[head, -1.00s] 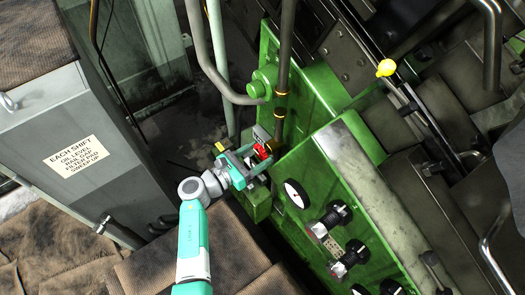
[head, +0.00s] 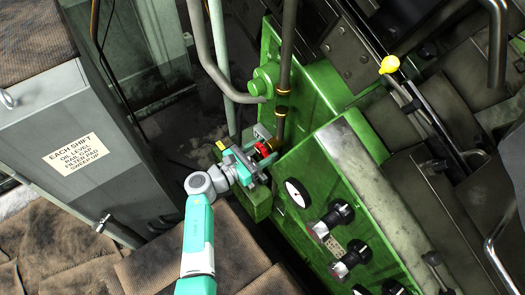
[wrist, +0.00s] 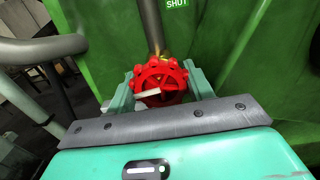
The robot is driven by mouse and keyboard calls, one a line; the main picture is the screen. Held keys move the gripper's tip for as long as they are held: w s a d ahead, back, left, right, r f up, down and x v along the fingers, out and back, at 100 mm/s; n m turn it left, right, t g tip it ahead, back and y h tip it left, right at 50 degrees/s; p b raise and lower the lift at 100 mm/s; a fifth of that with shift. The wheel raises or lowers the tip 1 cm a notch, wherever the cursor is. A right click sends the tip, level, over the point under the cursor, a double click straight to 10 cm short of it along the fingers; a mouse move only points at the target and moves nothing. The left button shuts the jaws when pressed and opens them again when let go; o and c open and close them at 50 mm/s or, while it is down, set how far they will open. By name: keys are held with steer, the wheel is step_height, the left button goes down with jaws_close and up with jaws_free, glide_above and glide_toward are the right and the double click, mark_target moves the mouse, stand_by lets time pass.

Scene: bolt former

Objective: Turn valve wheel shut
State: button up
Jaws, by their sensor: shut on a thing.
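The red valve wheel (wrist: 160,80) sits in the middle of the wrist view, with a white mark across its lower left part. A green SHUT label (wrist: 177,3) shows above it. In the head view the wheel (head: 264,148) is a small red shape by a brass fitting, partly hidden by my gripper. My gripper (wrist: 162,88) has one finger on each side of the wheel and is shut on it. It also shows in the head view (head: 255,163), at the end of my arm.
The green machine panel (head: 345,200) with gauges and knobs stands right of the wheel. Pipes (head: 283,70) rise behind it. A grey cabinet (head: 60,120) with a sign stands at left.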

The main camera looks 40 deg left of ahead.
steer(key=m+b, duration=0.3)
steer(key=m, duration=0.1)
steer(key=m+b, duration=0.2)
steer(key=m, duration=0.1)
steer(key=shift+f+b, duration=0.25)
steer(key=shift+b, duration=0.05)
steer(key=m+b, duration=1.3)
steer(key=shift+f+m+b, duration=0.1)
steer(key=shift+m+b, duration=0.2)
steer(key=shift+b, duration=0.1)
steer(key=m+b, duration=0.3)
steer(key=shift+m+b, duration=0.3)
steer(key=shift+r+m+b, duration=0.25)
steer(key=shift+m+b, duration=0.35)
